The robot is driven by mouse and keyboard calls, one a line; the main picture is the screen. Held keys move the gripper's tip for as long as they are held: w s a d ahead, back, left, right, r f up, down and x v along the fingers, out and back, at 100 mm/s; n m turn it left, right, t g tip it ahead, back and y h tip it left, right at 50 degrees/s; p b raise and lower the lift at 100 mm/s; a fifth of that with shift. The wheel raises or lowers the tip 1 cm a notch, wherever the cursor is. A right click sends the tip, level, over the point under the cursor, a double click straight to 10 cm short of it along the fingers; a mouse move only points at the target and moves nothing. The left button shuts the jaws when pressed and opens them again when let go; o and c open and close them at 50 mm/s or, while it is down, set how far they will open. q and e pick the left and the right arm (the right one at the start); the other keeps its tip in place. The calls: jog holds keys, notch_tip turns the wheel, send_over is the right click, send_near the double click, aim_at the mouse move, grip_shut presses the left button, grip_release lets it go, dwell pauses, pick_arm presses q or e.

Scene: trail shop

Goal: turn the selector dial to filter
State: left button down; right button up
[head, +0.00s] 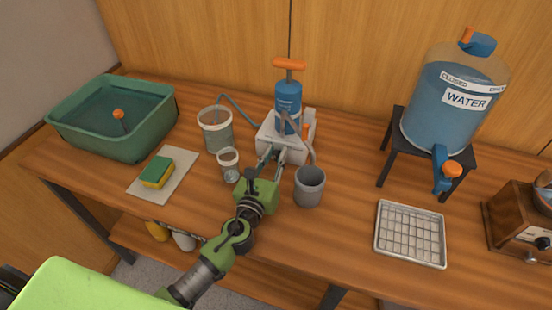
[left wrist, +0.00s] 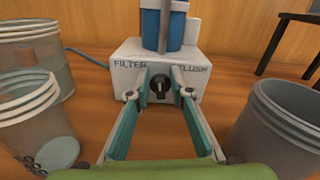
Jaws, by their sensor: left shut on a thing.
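The filter unit has a white base (head: 268,143) with a blue pump cylinder (head: 288,100) and an orange T-handle (head: 289,65). In the left wrist view the base front (left wrist: 190,62) reads FILTER at left and FLUSH, partly covered, at right. The black selector dial (left wrist: 159,87) sits between and below these words. Its pointer direction is too small to tell for sure. My left gripper (head: 275,155) reaches the front of the base, its fingertips on either side of the dial and shut on it. The dial is hidden in the head view. My right gripper is not in view.
A clear measuring cup (head: 228,165) and a larger clear jug (head: 215,130) stand left of my gripper; a grey mug (head: 309,188) stands close at right. Hoses run from the pump. A water jug (head: 440,110) on a stand and a wire rack (head: 410,234) are farther right.

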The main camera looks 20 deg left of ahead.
pick_arm(q)
jog(key=n+b, duration=0.1)
jog(key=n, duration=0.4)
jog(key=shift+a+f+b, duration=0.1)
jog(key=shift+a+b, duration=0.05)
jog(key=shift+b, duration=0.15)
jog(key=shift+n, duration=0.3)
jog(key=c, duration=2.2)
grip_release()
jog(key=shift+o, duration=0.2)
jog(key=shift+s, duration=0.1)
jog(key=s, duration=1.1)
jog(key=shift+s+a, duration=0.25)
jog(key=shift+s, duration=0.15)
